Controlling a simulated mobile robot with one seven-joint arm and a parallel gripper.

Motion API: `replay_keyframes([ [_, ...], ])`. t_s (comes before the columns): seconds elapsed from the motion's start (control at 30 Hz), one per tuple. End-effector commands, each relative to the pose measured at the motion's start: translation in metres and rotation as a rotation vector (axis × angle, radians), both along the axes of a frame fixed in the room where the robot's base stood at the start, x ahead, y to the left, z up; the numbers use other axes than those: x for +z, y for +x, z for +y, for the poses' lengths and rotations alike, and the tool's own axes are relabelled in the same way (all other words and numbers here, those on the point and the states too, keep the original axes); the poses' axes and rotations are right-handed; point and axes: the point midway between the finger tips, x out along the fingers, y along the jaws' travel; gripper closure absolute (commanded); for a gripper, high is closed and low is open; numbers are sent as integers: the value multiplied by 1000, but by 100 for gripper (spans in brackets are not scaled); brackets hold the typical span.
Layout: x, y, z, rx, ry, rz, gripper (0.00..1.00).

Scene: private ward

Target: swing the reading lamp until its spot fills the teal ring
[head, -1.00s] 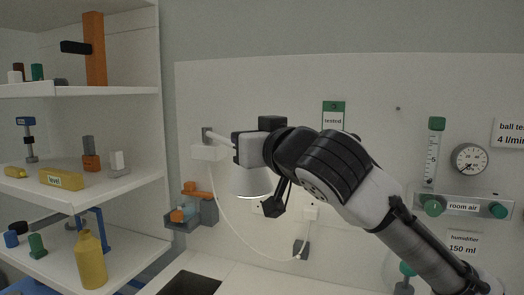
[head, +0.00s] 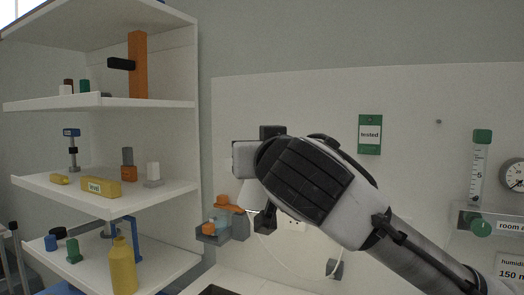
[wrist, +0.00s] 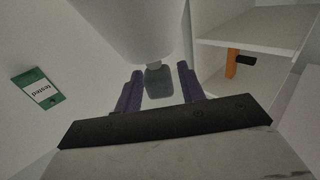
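The reading lamp's pale shade (wrist: 120,28) fills the top middle of the wrist view. In the head view only a small white edge (head: 251,193) shows below my gripper, and my arm hides most of the lamp. A grey tab (wrist: 159,82) below the shade is between the two purple fingers of my gripper (wrist: 160,70). The fingers stand close on either side of it, and I cannot tell whether they press on it. In the head view my gripper (head: 243,157) is in front of the wall panel. The teal ring and the light spot are not visible.
Open shelves (head: 150,104) with small items, a yellow bottle (head: 122,268) and an orange stand (head: 138,65) are at left. A wall holder (head: 212,236) with orange and blue parts is below my gripper. A green "tested" tag (head: 369,134) and a flowmeter (head: 479,165) are on the panel at right.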

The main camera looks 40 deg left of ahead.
Motion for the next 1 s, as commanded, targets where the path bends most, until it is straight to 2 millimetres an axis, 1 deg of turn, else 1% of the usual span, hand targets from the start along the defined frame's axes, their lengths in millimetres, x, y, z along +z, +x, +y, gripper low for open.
replay_keyframes([
  [0.33,0,0,-1,0,0,0,53],
  [0.47,-1,-6,-9,1,2,0,53],
  [0.57,-3,-16,-23,2,2,-2,53],
  [0.9,-2,-60,-86,0,2,-3,53],
  [1.0,-1,-69,-99,-1,2,-1,53],
])
